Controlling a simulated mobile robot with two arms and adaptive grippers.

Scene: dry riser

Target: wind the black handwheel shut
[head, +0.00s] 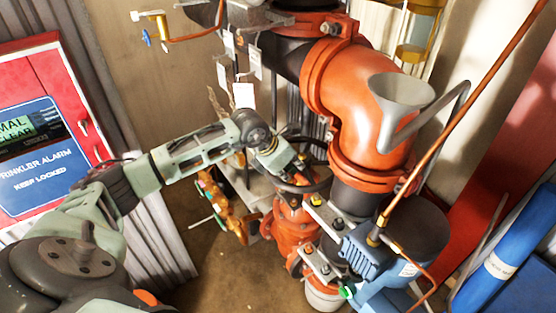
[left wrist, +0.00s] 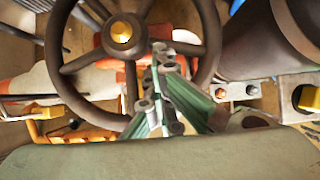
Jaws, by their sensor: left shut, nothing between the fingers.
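The black handwheel (head: 312,184) sits on top of an orange-red valve (head: 291,228) in the head view, partly covered by my arm and the large pipe. In the left wrist view, the handwheel (left wrist: 212,40) fills the upper middle, with dark spokes and a brass-coloured hub nut (left wrist: 121,32). My left gripper (head: 299,166) is at the wheel in the head view. In the left wrist view, the gripper (left wrist: 160,55) is shut and empty, its fingers overlapping the wheel's opening right of the hub. I cannot tell whether they touch the wheel. My right gripper is out of view.
A large orange pipe elbow (head: 352,82) stands just right of the wheel, with a grey funnel (head: 401,92) before it. A blue pump motor (head: 372,255) is below right. Hanging tags (head: 244,95) are behind my arm. A red alarm cabinet (head: 60,80) stands left.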

